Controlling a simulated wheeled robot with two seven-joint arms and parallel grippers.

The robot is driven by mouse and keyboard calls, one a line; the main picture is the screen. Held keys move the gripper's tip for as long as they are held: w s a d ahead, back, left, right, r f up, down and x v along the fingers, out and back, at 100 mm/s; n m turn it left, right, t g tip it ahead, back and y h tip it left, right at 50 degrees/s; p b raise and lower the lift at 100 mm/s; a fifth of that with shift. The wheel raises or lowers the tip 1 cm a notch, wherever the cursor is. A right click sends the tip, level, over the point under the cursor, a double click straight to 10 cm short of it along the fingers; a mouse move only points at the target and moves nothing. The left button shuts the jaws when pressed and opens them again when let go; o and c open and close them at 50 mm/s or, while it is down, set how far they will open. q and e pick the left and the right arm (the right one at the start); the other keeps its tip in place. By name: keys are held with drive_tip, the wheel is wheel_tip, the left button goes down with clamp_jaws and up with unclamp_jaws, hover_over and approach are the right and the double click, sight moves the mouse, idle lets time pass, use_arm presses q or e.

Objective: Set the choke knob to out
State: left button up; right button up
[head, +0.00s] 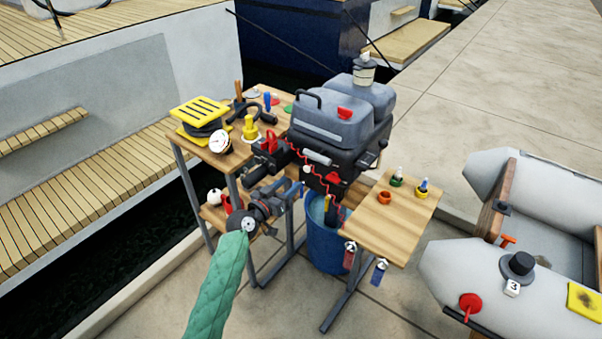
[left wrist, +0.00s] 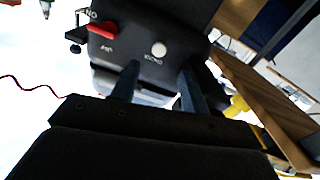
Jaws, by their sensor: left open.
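The choke knob is a small round white knob (head: 307,169) on the front of the black outboard motor (head: 325,158). In the left wrist view the white knob (left wrist: 158,49) stands out from the dark motor face, beside a small inverted label too blurred to read surely. How far it is pulled out is hard to tell. My left gripper (head: 299,188) is just in front of the motor. In the left wrist view its two blue fingers (left wrist: 158,76) are apart, with the knob beyond and between them, apparently untouched. My right gripper is in neither view.
A red lever (left wrist: 101,29) sits beside the knob on the motor face. A red coiled cord (head: 318,182) hangs in front. A blue bucket (head: 327,240) stands below. Wooden side tables, the left one (head: 178,134) cluttered and the right one (head: 395,222) fairly clear, flank the motor.

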sight(306, 170)
use_arm(q)
drive_tip(key=p+x, duration=0.1)
drive_tip(key=x, duration=0.6)
drive_tip(key=shift+w+d, duration=0.1)
drive_tip(key=shift+d, duration=0.1)
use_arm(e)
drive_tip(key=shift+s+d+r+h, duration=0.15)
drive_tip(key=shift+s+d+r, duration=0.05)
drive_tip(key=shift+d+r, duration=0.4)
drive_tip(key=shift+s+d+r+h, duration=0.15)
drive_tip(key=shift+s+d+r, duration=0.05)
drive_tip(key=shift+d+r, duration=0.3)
use_arm(q)
clamp_jaws()
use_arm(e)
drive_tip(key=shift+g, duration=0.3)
